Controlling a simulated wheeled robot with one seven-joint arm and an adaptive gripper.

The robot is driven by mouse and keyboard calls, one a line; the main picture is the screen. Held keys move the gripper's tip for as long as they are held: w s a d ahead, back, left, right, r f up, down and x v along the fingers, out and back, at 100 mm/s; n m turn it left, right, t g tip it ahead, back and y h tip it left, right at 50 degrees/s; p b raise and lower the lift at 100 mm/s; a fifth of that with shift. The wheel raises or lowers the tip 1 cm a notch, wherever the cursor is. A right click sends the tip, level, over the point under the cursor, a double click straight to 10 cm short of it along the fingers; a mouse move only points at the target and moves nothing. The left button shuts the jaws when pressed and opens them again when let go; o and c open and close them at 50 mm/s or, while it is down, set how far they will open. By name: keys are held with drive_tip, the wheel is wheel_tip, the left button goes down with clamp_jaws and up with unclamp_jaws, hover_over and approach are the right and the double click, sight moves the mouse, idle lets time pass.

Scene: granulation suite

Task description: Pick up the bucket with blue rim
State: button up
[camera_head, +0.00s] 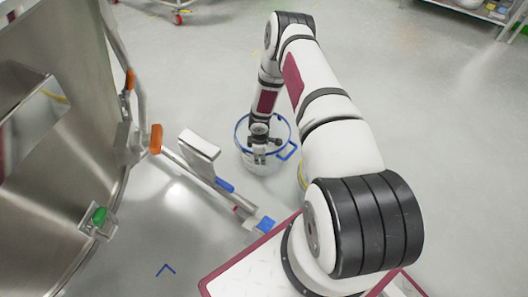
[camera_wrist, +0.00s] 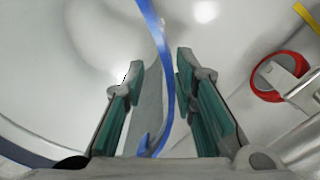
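The bucket with blue rim (camera_head: 262,168) stands on the floor near the middle of the head view, pale-sided, with a blue handle piece at its right. My gripper (camera_head: 260,158) is over the bucket and hides part of its rim and inside. In the wrist view my gripper (camera_wrist: 160,72) is open, its two green-padded fingers apart. A curved blue strip (camera_wrist: 163,50) of the bucket runs between the fingers; I cannot tell whether it is rim or handle. I see no clear contact with either finger.
A large steel machine (camera_head: 60,130) fills the left, with a metal bar (camera_head: 195,170) reaching close to the bucket. A red ring-shaped part (camera_wrist: 280,76) lies at the right of the wrist view. The floor (camera_head: 200,60) behind the bucket is clear.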

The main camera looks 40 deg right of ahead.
clamp_jaws()
drive_tip(key=shift+r, duration=0.1)
